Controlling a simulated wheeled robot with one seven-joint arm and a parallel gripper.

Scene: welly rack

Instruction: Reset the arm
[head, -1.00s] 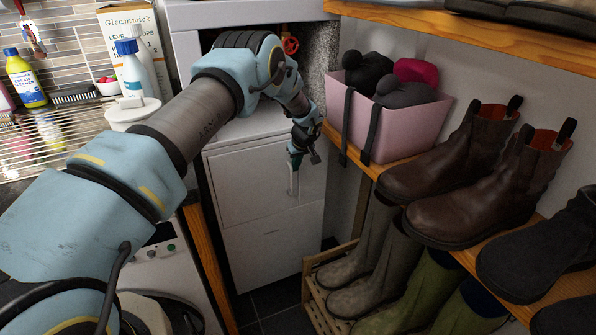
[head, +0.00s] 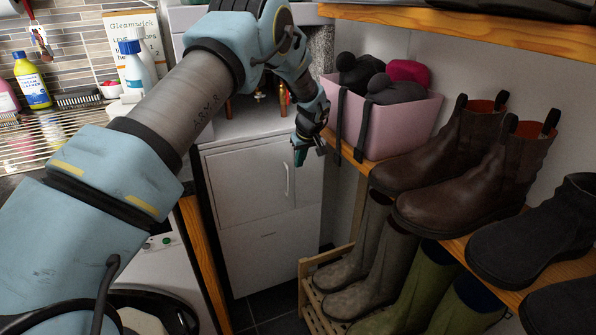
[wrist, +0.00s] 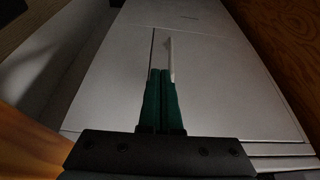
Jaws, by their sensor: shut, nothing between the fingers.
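My gripper (head: 298,157) hangs at the end of my raised arm, in front of the white cabinet (head: 231,225) and left of the pink bin. In the wrist view its two green fingers (wrist: 162,75) are together, with nothing between them. The cabinet's upright handle (wrist: 170,60) shows just beyond the fingertips in that view. In the head view the handle (head: 287,180) is just left of and below the fingers, and a gap seems to lie between them.
A pink bin (head: 402,128) of hats stands on the wooden shelf at right, beside brown boots (head: 480,165). Grey wellies (head: 357,272) and green wellies (head: 412,290) stand below on a slatted rack (head: 311,290). Bottles (head: 32,80) stand at left by the dish rack.

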